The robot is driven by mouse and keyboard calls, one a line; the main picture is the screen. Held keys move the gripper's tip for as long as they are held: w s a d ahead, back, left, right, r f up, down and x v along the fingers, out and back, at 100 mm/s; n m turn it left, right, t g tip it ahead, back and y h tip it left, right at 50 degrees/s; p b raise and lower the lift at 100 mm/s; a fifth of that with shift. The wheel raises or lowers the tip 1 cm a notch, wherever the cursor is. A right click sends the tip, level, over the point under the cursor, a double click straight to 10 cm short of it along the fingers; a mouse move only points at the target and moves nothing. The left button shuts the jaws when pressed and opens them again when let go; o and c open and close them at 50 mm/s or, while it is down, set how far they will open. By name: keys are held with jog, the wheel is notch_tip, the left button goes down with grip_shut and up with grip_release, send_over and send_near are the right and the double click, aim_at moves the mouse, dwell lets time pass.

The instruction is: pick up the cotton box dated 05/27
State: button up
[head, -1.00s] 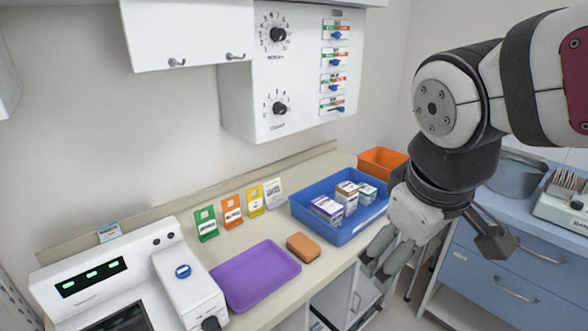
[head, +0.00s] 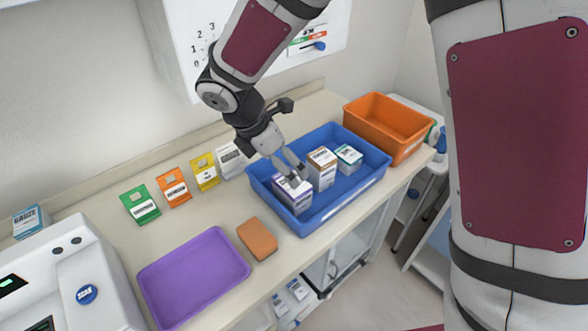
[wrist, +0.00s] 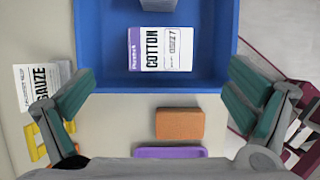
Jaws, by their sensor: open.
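The blue tray (head: 272,222) holds three small white boxes. The box with purple markings (head: 292,194) stands nearest the tray's left end. In the wrist view this box (wrist: 160,50) reads COTTON, with a purple strip and a small date stamp too small to read surely. A brown-marked box (head: 322,168) and a teal-marked box (head: 348,157) stand to its right; their dates are not readable. My gripper (head: 288,170) is open and empty above the purple-marked box. In the wrist view its fingers (wrist: 163,84) are spread wide on either side of the box.
An orange bin (head: 388,128) stands right of the tray. An orange-brown block (head: 257,239) and a purple tray (head: 194,275) lie to the left. Several coloured cards, including a yellow one (head: 205,171), stand along the wall. A white machine (head: 75,280) is at lower left.

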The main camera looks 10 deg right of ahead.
aim_at(296, 190)
jog(key=x, duration=0.8)
jog(key=shift+w, duration=0.1)
jog(key=shift+p+x, duration=0.55)
jog(key=shift+x, duration=2.3)
jog(key=shift+a+f, duration=0.1)
jog(key=shift+a, duration=0.05)
jog(key=shift+s, duration=0.2)
jog(key=c, duration=1.1)
